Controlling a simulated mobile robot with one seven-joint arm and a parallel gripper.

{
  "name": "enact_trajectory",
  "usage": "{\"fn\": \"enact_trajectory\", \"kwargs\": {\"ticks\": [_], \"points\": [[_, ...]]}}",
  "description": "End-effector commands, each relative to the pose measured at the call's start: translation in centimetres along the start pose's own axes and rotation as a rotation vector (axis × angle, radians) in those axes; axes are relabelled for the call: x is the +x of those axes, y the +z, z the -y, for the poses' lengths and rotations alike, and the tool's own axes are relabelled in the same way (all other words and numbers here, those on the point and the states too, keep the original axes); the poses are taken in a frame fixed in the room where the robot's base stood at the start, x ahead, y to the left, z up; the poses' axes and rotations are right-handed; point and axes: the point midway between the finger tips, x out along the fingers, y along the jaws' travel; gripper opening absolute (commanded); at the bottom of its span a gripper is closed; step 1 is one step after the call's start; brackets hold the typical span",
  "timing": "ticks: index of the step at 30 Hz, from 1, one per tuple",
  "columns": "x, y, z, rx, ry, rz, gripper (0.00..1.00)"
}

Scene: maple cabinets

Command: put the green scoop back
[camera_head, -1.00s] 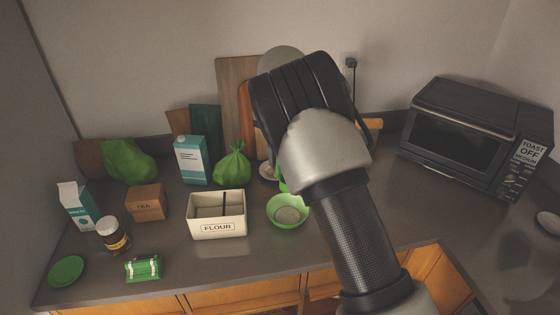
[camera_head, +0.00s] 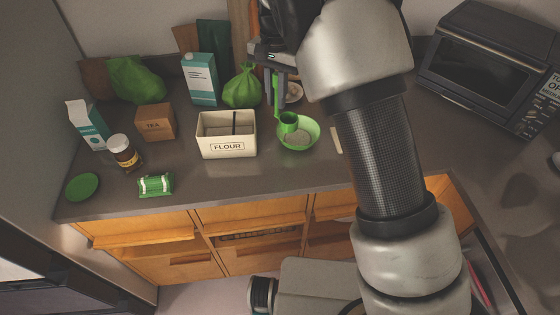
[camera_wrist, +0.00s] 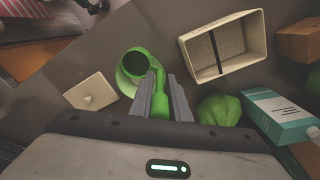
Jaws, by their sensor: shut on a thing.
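My gripper (camera_head: 281,78) is shut on the handle of the green scoop (camera_head: 288,123). In the wrist view the handle runs between both fingers (camera_wrist: 163,92), and the scoop's round cup (camera_wrist: 138,63) points away from them. The cup overlaps the green bowl (camera_head: 313,143), which holds pale, grainy contents; I cannot tell whether they touch. The open cream FLOUR box (camera_head: 227,148) stands just left of the bowl. A dark strip crosses its inside, seen also in the wrist view (camera_wrist: 217,50).
A cream lid with a knob (camera_wrist: 91,92) lies beside the bowl. A green bag (camera_head: 242,88), blue-white carton (camera_head: 201,80) and TEA box (camera_head: 155,122) stand left and behind. The jar (camera_head: 123,152) and green packet (camera_head: 156,185) are farther left. A toaster oven (camera_head: 490,70) stands right.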

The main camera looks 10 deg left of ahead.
Motion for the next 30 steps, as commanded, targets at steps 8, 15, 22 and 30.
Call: {"fn": "enact_trajectory", "kwargs": {"ticks": [8, 15, 22, 30], "points": [[2.4, 8.5, -0.6, -0.151, 0.001, -0.01, 0.0], [6.0, 9.6, -0.8, -0.176, 0.007, -0.011, 0.0], [8.8, 9.5, -0.7, -0.174, 0.004, -0.013, 0.0], [11.9, 9.5, -0.8, -0.174, 0.006, -0.012, 0.0]]}}
